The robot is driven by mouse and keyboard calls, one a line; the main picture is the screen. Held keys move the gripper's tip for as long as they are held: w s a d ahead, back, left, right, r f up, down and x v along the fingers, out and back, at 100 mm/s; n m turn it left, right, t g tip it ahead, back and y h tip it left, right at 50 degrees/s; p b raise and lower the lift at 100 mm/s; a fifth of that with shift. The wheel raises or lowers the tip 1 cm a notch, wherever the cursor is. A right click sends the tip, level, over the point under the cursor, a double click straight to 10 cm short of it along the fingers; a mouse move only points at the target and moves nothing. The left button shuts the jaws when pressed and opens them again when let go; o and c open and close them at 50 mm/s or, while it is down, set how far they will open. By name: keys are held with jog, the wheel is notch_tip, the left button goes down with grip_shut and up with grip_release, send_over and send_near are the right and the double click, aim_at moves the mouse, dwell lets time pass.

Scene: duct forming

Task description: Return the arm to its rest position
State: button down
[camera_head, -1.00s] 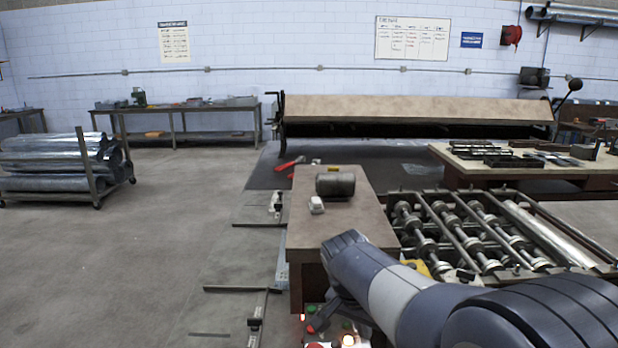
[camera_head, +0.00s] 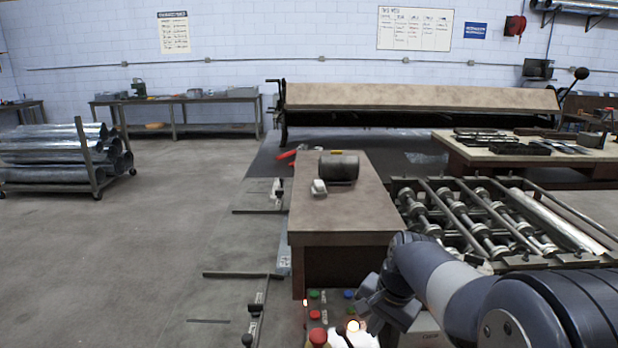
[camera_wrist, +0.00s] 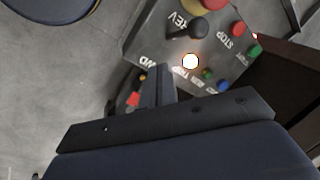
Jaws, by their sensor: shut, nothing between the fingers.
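My arm (camera_head: 445,285) reaches in from the lower right of the head view and bends down at the wrist. My gripper (camera_head: 365,308) hangs just above the control panel (camera_head: 318,318) at the front of the brown-topped machine table. In the wrist view my gripper (camera_wrist: 155,75) has its fingers together with nothing between them. The panel (camera_wrist: 150,45) lies beyond the fingertips, with a black lever (camera_wrist: 185,29), a lit white button (camera_wrist: 191,61) and red, green and blue buttons. I cannot tell whether the fingers touch the panel.
The brown table (camera_head: 345,215) carries a dark metal cylinder (camera_head: 339,167) and a small white object (camera_head: 319,188). A roller machine (camera_head: 490,225) stands to its right. A cart of metal ducts (camera_head: 60,155) stands far left. Floor at left is mostly clear.

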jog(key=shift+d+f+y+b, duration=0.75)
jog(key=shift+d+y+b, duration=0.25)
jog(key=shift+y+b, duration=0.25)
jog(key=shift+s+d+f+b, duration=0.1)
jog(key=shift+s+d, duration=0.15)
jog(key=shift+d, duration=0.2)
jog(key=shift+s+d+r+b, duration=0.1)
jog(key=shift+s+d, duration=0.1)
jog(key=shift+d, duration=0.3)
jog(key=shift+s+d+f+b, duration=0.1)
jog(key=shift+s+d, duration=0.15)
jog(key=shift+d, duration=0.2)
jog(key=shift+s+a, duration=0.1)
